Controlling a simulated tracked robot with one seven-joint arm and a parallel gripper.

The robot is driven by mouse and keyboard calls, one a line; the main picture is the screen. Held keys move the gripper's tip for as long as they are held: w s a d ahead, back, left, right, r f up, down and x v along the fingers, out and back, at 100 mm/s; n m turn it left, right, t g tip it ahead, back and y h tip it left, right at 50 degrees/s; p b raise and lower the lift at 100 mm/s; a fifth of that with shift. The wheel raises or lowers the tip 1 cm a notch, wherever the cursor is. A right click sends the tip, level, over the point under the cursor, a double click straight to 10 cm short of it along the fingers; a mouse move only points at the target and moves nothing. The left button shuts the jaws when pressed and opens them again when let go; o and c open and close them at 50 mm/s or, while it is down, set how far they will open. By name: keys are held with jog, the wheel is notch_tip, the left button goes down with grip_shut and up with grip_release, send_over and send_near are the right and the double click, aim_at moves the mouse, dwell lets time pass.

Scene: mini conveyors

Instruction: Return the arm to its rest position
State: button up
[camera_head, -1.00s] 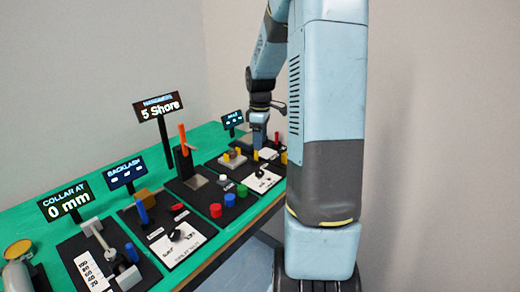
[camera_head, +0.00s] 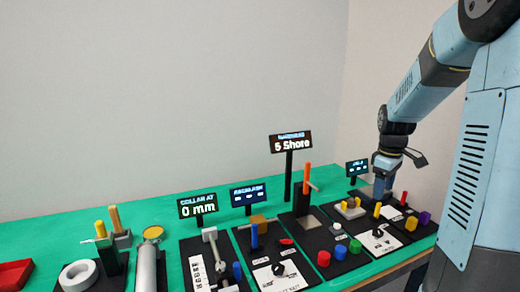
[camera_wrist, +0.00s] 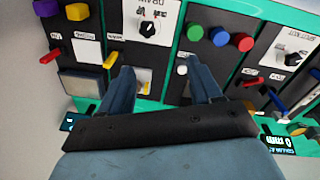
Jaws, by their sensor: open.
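My gripper (camera_head: 382,188) is at the right end of the bench in the head view, pointing down close above the panels there. In the wrist view my gripper (camera_wrist: 165,85) shows two blue fingers set well apart, with nothing between them but the panels below. My arm (camera_head: 425,80) reaches over from the right side of the head view, bent at the elbow. Whether the fingertips touch any panel cannot be told.
A green bench (camera_head: 130,215) carries several black panels with knobs, levers and buttons. Upright signs include "5 Shore" (camera_head: 290,142) and "0 mm" (camera_head: 198,205). A white roll (camera_head: 78,275) and a red tray (camera_head: 14,275) are at left. The air above the bench's left half is clear.

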jog(key=s+a+r+m+t, duration=0.1)
jog(key=s+a+r+m, duration=0.1)
jog(key=s+a+r, duration=0.2)
jog(key=s+a+r+m+t, duration=0.2)
jog(key=s+a, duration=0.4)
jog(key=s, duration=0.5)
jog(key=s+a+r+m+t, duration=0.2)
jog(key=s+a+r, duration=0.3)
jog(key=s, duration=0.3)
jog(key=shift+s+a+r+m+y, duration=0.2)
jog(key=shift+a+r+m+y, duration=0.1)
jog(key=shift+m, duration=0.6)
jog(key=shift+c, duration=0.5)
